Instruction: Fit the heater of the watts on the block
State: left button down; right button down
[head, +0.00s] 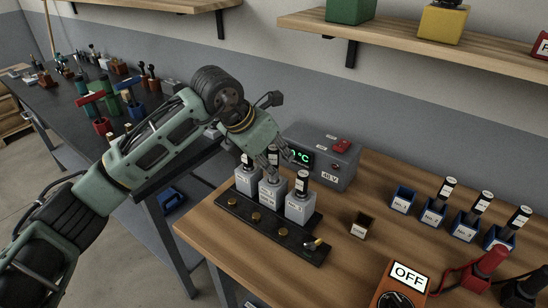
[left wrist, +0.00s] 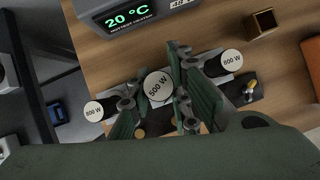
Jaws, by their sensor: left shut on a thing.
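My left gripper (head: 273,172) is over the middle of three grey blocks (head: 271,196) on a black base (head: 262,232). In the left wrist view its fingers (left wrist: 157,98) are shut around a heater with a round top marked 500 W (left wrist: 158,85). How deep this heater sits in the middle block is hidden by the fingers. The left block (head: 245,182) holds a dark heater, whose top reads 800 W (left wrist: 93,111). The right block (head: 300,206) holds another heater (head: 302,181); its top (left wrist: 231,61) is hard to read. My right gripper is not in view.
A grey control box (head: 335,172) reading 20 °C stands behind the blocks. A blue holder (head: 402,201) stands empty, beside several with heaters (head: 481,207). A small brown box (head: 362,226) and an orange meter marked OFF (head: 401,288) stand nearer. A shelf hangs above.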

aim_at(275, 147)
pick_arm(q)
jog(key=shift+f+b, duration=1.05)
jog(key=shift+f, duration=0.25)
jog(key=shift+r, duration=0.1)
jog(key=shift+r+p, duration=1.7)
jog(key=shift+r, duration=1.7)
jog(key=shift+b, duration=0.45)
jog(key=shift+f, duration=0.15)
jog(key=shift+f+b, duration=2.8)
jog(key=shift+f, duration=0.6)
jog(key=shift+r+p, duration=1.85)
jog(key=shift+r, duration=1.65)
